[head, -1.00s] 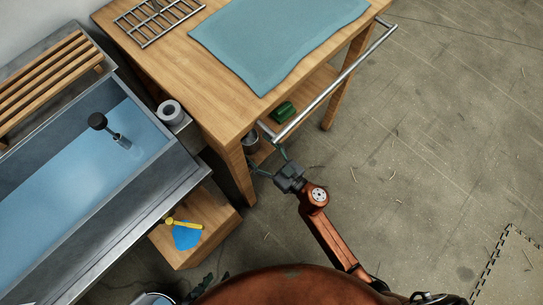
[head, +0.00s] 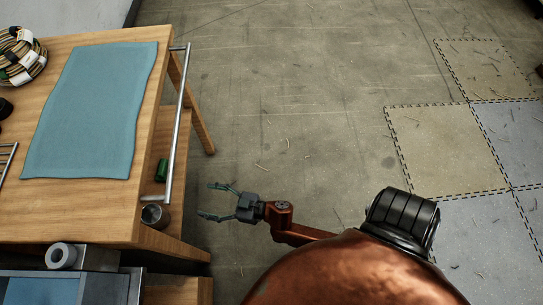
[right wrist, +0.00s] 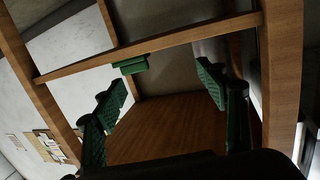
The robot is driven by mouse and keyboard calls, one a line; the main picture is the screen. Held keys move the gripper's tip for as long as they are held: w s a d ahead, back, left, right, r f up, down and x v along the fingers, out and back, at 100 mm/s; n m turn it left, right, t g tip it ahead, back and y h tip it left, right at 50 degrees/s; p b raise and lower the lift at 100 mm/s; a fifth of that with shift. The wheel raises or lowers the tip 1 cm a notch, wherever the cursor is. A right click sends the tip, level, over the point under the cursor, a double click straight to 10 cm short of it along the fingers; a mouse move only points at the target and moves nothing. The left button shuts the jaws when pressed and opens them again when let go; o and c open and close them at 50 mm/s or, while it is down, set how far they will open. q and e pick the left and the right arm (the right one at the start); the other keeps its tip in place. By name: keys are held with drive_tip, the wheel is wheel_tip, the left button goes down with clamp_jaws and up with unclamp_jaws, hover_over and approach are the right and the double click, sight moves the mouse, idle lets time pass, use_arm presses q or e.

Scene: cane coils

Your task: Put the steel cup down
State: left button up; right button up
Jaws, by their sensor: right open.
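The steel cup (head: 155,216) stands on the lower shelf of the wooden table, by the front corner; its dark mouth shows in the head view. My right gripper (head: 210,201) is open and empty, to the right of the cup and clear of it. In the right wrist view its green padded fingers (right wrist: 160,88) are spread wide with nothing between them. I cannot make out the cup in that view. My left gripper does not show.
A green object (head: 161,170) lies on the lower shelf (head: 172,135) beyond the cup. A metal rail (head: 179,125) runs along the table edge above. A blue mat (head: 95,110) and coils (head: 20,57) lie on top. The floor (head: 290,100) right of the table is open.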

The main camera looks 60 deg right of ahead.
drive_tip(key=s+d+f+m+g+h, duration=0.2)
drive_tip(key=s+d+f+g+h, duration=0.1)
drive_tip(key=s+d+f, duration=0.4)
drive_tip(key=s+d+f+m+g+h, duration=0.25)
drive_tip(key=s+d+f, duration=0.2)
drive_tip(key=s, duration=0.45)
drive_tip(key=s+a+f+g+y, duration=0.1)
drive_tip(key=s+f+g, duration=0.1)
drive_tip(key=s, duration=0.8)
drive_tip(key=s+a+f+n+g, duration=0.1)
drive_tip(key=s+g, duration=0.4)
drive_tip(key=s, duration=0.5)
drive_tip(key=shift+a+f+y, duration=0.35)
drive_tip(key=shift+a, duration=0.25)
